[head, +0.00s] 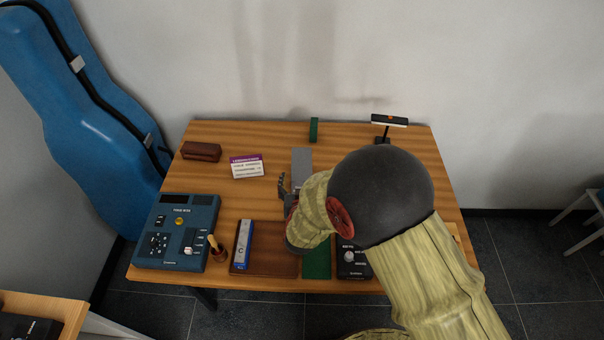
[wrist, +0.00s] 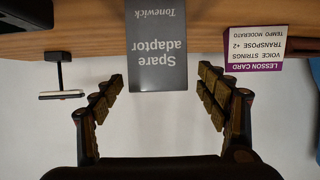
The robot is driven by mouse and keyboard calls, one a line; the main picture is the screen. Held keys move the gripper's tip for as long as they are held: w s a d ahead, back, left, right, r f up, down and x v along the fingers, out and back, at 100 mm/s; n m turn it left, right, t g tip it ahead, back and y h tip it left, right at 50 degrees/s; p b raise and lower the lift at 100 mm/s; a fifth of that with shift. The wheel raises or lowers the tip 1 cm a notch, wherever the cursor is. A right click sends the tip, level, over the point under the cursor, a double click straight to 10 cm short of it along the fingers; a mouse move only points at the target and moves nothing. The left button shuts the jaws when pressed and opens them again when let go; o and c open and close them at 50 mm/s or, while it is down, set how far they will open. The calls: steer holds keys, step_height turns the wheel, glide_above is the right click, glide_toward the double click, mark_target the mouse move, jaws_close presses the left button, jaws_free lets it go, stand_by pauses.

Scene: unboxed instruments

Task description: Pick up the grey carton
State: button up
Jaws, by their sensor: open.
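The grey carton (head: 301,158) stands on the wooden table near its middle, just beyond my gripper (head: 291,187) in the head view. My arm and wrist cover the table to its right and in front. In the wrist view the carton (wrist: 157,45) shows its dark face with upside-down white lettering, "Spare adaptor Tonewick". It lies ahead of my gripper (wrist: 164,73), between the lines of the two fingers, with a gap on each side. The fingers are spread apart and hold nothing. Whether the tips reach alongside the carton I cannot tell.
A purple-and-white lesson card box (head: 246,167) stands left of the carton. A green block (head: 314,130) and a clamp-like stand (head: 389,121) are at the back.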

mark_target(302, 168)
steer(key=x, duration=0.2)
steer(key=b+x, duration=0.1)
steer(key=x, duration=0.2)
steer(key=b+x, duration=0.1)
steer(key=x, duration=0.1)
steer(key=shift+w+r, duration=0.3)
steer(key=shift+w, duration=0.15)
steer(key=shift+d, duration=0.1)
steer(key=c, duration=0.3)
steer(key=c, duration=1.2)
